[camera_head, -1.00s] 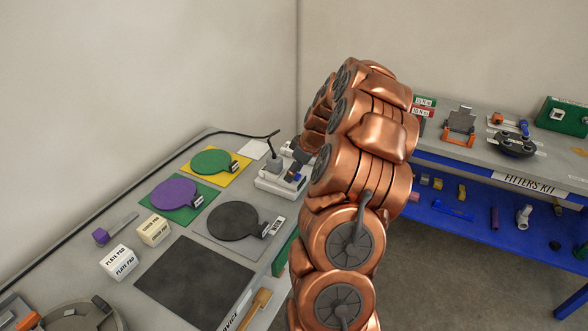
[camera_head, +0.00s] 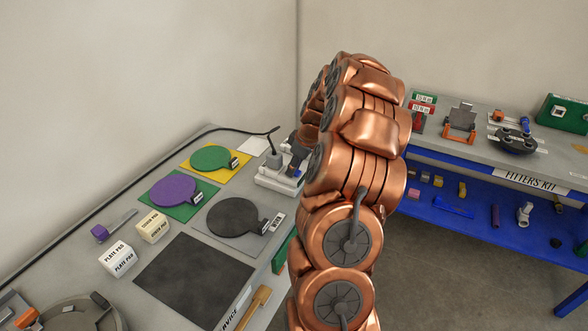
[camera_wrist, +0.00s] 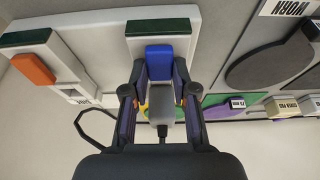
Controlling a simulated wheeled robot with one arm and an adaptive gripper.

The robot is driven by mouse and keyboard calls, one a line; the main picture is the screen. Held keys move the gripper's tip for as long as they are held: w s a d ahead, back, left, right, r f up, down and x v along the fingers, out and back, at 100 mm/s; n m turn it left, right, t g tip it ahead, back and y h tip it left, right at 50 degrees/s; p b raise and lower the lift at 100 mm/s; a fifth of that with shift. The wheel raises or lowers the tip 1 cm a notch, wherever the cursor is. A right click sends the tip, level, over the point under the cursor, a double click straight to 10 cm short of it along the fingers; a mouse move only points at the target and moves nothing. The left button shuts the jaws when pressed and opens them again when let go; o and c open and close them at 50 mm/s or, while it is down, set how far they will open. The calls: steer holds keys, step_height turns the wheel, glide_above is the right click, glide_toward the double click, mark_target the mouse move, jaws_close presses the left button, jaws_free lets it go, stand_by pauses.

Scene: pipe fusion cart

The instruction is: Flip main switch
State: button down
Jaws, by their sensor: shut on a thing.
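A white switch box (camera_head: 268,181) sits at the far right end of the grey bench, close to the back corner. In the wrist view it carries a blue rocker switch (camera_wrist: 160,60) and, on a separate white section to the left, an orange switch (camera_wrist: 32,68). A small label (camera_wrist: 78,96) lies near the orange one; I cannot read it surely. My gripper (camera_wrist: 160,76) is at the blue switch, its two fingertips closed on either side of it. In the head view my gripper is a dark shape over the box, partly hidden by my arm.
A grey plug (camera_head: 273,158) with a black cable stands on the box, close to my fingers. Green (camera_head: 210,157), purple (camera_head: 176,190) and dark (camera_head: 232,217) round plates lie nearby. A blue shelf unit (camera_head: 470,220) stands right, beyond my arm.

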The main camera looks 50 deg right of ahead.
steer(key=shift+w+f+g+h+b, duration=0.2)
steer(key=shift+w+g+h+b, duration=0.1)
steer(key=shift+g+b, duration=0.7)
steer(key=shift+a+g+b, duration=0.15)
steer(key=shift+g+b, duration=0.3)
steer(key=shift+g, duration=0.05)
steer(key=shift+r, duration=0.15)
steer(key=c, duration=0.9)
jaws_free()
steer(key=r, duration=1.2)
steer(key=shift+s, duration=0.35)
